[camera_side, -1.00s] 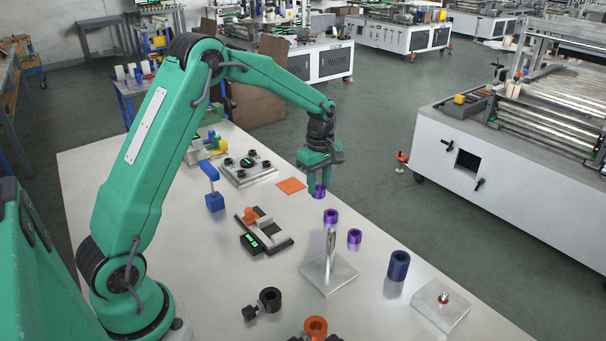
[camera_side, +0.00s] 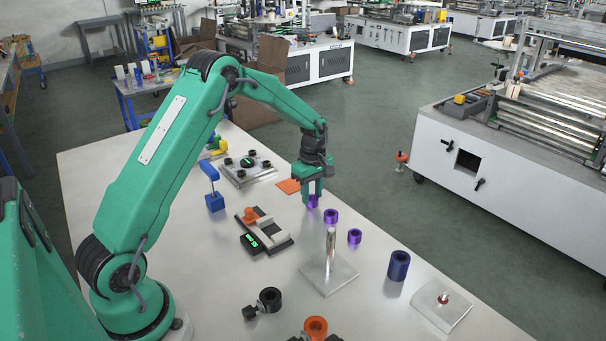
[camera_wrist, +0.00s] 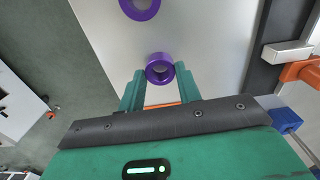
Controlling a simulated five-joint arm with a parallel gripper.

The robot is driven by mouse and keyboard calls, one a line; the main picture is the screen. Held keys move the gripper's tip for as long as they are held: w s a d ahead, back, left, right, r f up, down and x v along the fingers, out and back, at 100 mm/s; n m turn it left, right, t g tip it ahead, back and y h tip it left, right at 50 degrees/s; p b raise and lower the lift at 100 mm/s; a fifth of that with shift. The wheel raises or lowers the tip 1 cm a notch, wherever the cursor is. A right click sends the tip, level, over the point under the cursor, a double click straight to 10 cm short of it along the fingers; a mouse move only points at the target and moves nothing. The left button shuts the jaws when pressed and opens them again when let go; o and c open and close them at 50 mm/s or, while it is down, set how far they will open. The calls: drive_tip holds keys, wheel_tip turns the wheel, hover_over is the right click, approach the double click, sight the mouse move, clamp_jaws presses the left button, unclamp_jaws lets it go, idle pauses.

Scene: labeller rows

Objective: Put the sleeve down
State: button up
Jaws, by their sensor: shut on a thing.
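My gripper (camera_side: 313,198) is shut on a purple sleeve (camera_side: 312,202), held low over the white table near its far right edge. In the wrist view the sleeve (camera_wrist: 160,68) sits between the tips of the two green fingers, its round opening facing the camera. I cannot tell whether its underside touches the table. A second purple sleeve (camera_side: 330,216) stands on the table close by, also in the wrist view (camera_wrist: 140,8). A third purple sleeve (camera_side: 354,236) stands further towards the front right.
A black fixture with an orange clamp (camera_side: 265,232) is to the left.

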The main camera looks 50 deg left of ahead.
drive_tip(key=shift+f, duration=0.25)
drive_tip(key=o, duration=0.8)
drive_tip(key=shift+r, duration=0.1)
wheel_tip(320, 180, up, 12)
drive_tip(key=shift+r, duration=0.1)
idle(0.4)
idle(0.5)
